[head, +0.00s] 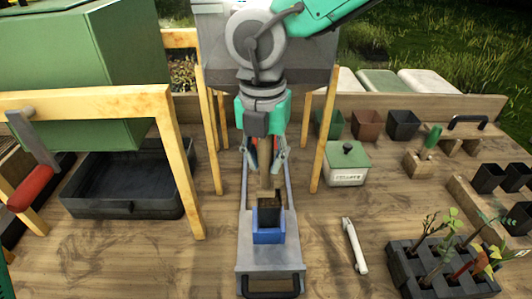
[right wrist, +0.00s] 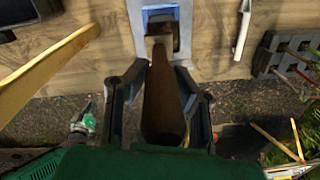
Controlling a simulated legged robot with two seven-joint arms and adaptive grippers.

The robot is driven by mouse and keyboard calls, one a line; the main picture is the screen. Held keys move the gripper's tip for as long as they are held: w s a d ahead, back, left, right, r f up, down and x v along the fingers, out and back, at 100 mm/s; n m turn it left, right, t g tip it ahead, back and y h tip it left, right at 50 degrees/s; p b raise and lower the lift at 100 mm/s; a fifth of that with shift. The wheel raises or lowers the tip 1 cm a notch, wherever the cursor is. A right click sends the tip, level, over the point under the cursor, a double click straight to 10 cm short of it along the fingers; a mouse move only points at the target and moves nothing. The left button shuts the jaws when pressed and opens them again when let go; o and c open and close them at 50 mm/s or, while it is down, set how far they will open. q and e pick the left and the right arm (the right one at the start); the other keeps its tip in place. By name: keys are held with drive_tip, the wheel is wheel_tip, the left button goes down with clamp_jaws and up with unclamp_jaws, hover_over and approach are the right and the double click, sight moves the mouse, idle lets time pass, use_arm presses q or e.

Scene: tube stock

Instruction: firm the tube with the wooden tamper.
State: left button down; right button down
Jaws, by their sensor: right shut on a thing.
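My right gripper (head: 264,160) points down over the middle of the bench, shut on the wooden tamper. The brown tamper (head: 265,181) hangs roughly upright from the fingers; it also shows between the fingers in the right wrist view (right wrist: 163,95). Its lower end is at the mouth of a dark square tube (head: 268,216). I cannot tell how far it reaches inside or whether it touches the fill. The tube stands upright in a blue holder (head: 268,237) on a grey metal sled plate (head: 270,262).
A white-handled tool (head: 355,245) lies right of the plate. A dark rack with seedlings (head: 440,270) is at front right. A green-lidded box (head: 347,165) and several pots stand behind. A black tray (head: 125,190) and wooden frame (head: 175,150) are left.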

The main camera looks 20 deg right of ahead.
sight(268, 187)
drive_tip(key=shift+d, duration=0.7)
drive_tip(key=shift+a+r+p, duration=0.1)
drive_tip(key=shift+a+p, duration=0.35)
drive_tip(key=shift+a, duration=0.45)
use_arm(q)
drive_tip(key=shift+d+r, duration=0.45)
drive_tip(key=shift+r, duration=0.05)
use_arm(e)
drive_tip(key=shift+d, duration=0.55)
use_arm(q)
drive_tip(key=shift+a+f, duration=0.1)
drive_tip(key=shift+a, duration=0.05)
use_arm(e)
drive_tip(key=shift+f, duration=0.5)
use_arm(q)
drive_tip(key=shift+a+f, duration=0.15)
use_arm(e)
drive_tip(key=shift+f, duration=0.3)
use_arm(q)
drive_tip(key=shift+d, duration=0.2)
use_arm(e)
drive_tip(key=shift+d, duration=0.2)
drive_tip(key=shift+f, duration=0.15)
use_arm(q)
drive_tip(key=shift+a+f+b, duration=0.1)
drive_tip(key=shift+f+b, duration=0.1)
drive_tip(key=shift+b, duration=0.3)
use_arm(e)
drive_tip(key=shift+a+f, duration=0.2)
drive_tip(key=shift+f, duration=0.5)
